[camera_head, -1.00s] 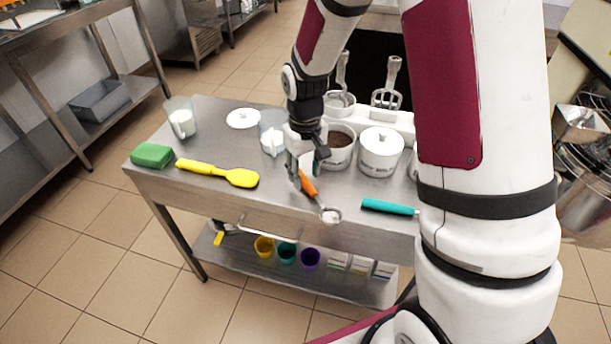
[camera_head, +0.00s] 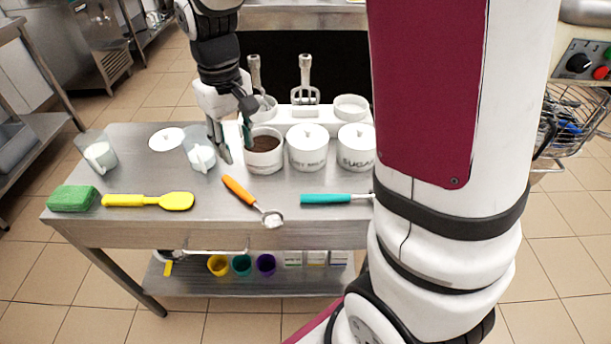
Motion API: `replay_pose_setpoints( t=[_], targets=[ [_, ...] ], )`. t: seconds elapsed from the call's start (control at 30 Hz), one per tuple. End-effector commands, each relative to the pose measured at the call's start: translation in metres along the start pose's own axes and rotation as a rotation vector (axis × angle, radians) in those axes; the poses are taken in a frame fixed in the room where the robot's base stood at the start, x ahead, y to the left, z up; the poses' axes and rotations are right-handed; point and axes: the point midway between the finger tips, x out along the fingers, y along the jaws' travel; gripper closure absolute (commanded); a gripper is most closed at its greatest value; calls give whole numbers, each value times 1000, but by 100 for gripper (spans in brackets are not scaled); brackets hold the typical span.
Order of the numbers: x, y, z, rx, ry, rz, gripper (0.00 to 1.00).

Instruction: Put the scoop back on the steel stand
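The scoop (camera_head: 240,190) has an orange handle and a small metal bowl that looks white inside. It lies diagonally on the steel stand (camera_head: 130,228), a steel table with a lower shelf, with the bowl toward the front edge. My gripper (camera_head: 236,153) is behind and above the scoop's handle, apart from it, pointing down in front of the open canister of brown powder (camera_head: 265,160). Its two fingers are spread, and nothing shows between them. Whether the fingertips touch anything is hard to tell.
A yellow spatula (camera_head: 150,200) and green sponge (camera_head: 73,198) lie left; a teal-handled tool (camera_head: 330,199) lies right. Clear jugs (camera_head: 97,153) (camera_head: 200,153), a white lid (camera_head: 167,139) and lidded white canisters (camera_head: 307,150) (camera_head: 356,148) stand behind. The front strip is mostly clear.

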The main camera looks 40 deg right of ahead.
Motion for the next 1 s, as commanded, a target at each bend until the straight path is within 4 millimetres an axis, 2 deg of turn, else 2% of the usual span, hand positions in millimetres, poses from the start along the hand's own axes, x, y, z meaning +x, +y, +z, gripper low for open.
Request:
replay_pose_setpoints(
  t=[0.03, 0.1, 0.3, 0.43, 0.6, 0.8, 1.0],
  targets=[
    [-19, -1, 15, 9, 22, 8, 62],
    [-40, -2, 37, 22, 42, 15, 62],
    [-82, -8, 104, 67, 97, 22, 62],
    [-97, -13, 150, 92, 135, 19, 62],
    [-103, -20, 202, 123, 178, 7, 62],
    [-100, -26, 235, 141, 206, -6, 62],
    [-98, -27, 242, 145, 211, -10, 62]
  ],
)
